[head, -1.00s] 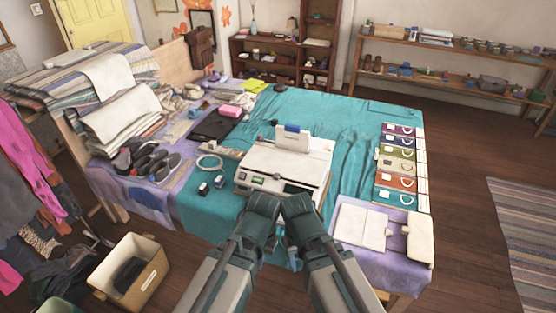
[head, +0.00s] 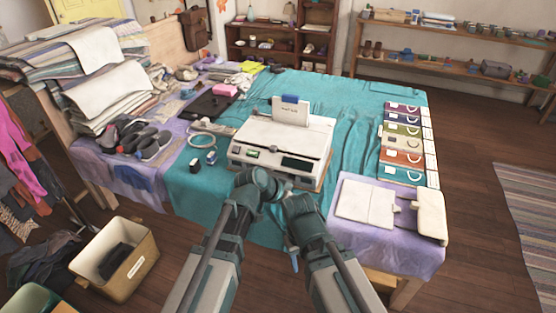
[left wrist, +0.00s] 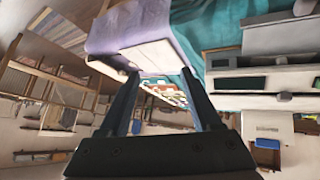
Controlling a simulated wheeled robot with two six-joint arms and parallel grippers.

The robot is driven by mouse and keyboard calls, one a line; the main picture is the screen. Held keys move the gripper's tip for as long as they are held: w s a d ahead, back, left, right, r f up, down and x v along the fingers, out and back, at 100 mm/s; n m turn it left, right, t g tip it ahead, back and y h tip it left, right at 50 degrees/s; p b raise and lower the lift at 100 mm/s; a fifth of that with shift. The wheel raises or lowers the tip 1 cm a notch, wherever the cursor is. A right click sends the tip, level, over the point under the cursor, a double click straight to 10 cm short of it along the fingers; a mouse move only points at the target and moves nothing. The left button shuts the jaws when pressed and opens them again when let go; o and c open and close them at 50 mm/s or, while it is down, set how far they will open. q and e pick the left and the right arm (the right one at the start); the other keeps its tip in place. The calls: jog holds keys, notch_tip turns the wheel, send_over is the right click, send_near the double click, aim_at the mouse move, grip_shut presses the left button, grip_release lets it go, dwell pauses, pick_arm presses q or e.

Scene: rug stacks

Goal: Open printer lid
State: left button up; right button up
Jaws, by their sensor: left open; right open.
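The white printer (head: 262,150) stands on the teal cloth in the middle of the table. The printer also shows, turned over, at the right of the left wrist view (left wrist: 265,75). My left gripper (left wrist: 160,75) is open and empty, apart from the printer; its fingers point towards the purple cloth.
White folders (head: 368,203) lie on purple cloth at the right front, with a row of coloured cards (head: 402,142) behind. A white cable coil (head: 202,140) and small boxes (head: 195,166) lie left of the printer. A bin (head: 118,262) stands on the floor. Teal cloth right of the printer is clear.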

pick_arm(q)
jog(key=w+f+t+h+b, duration=0.25)
jog(key=w+b, duration=0.25)
jog(key=w, duration=0.3)
jog(key=n+t+y+b, duration=0.4)
jog(key=t+b, duration=0.6)
jog(key=b, duration=0.5)
send_near(275, 145)
jog(key=v, duration=0.2)
jog(key=shift+a+f, duration=0.25)
jog(key=shift+a, duration=0.05)
pick_arm(e)
notch_tip(275, 145, down, 22)
jog(key=d, duration=0.1)
jog(key=shift+w+d+f, duration=0.15)
jog(key=shift+d+f, duration=0.1)
jog(key=shift+d, duration=0.1)
pick_arm(q)
jog(key=x, duration=1.3)
jog(key=shift+w+d+r, duration=0.1)
jog(key=shift+w+d, duration=0.15)
jog(key=shift+w, duration=0.05)
grip_shut()
